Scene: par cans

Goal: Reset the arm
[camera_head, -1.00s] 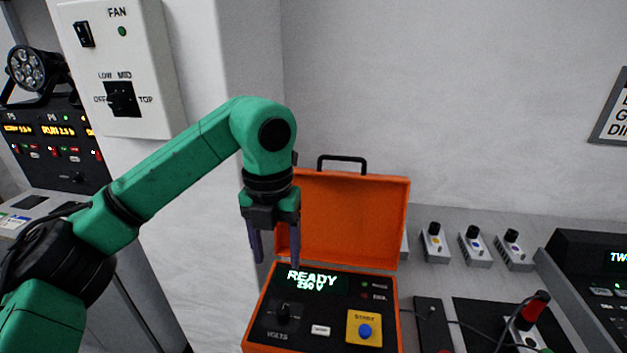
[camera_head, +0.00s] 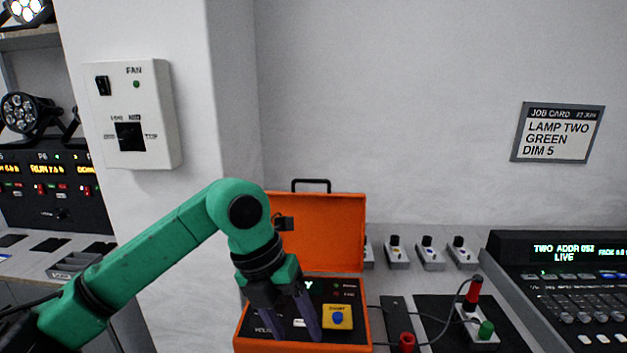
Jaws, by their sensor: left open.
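My left arm, green with black joints, comes in from the lower left. Its left gripper (camera_head: 291,318) points down with two dark purple fingers spread apart and nothing between them. The gripper is in front of the panel of an open orange case (camera_head: 320,225), and hides most of its display and its volts knob. A blue button on a yellow plate (camera_head: 338,318) shows just right of the fingers. I cannot tell whether the fingers touch the panel. My right gripper is not in view.
A fan box (camera_head: 131,113) hangs on the wall pillar at left. A job card (camera_head: 557,132) reads lamp two, green, dim 5.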

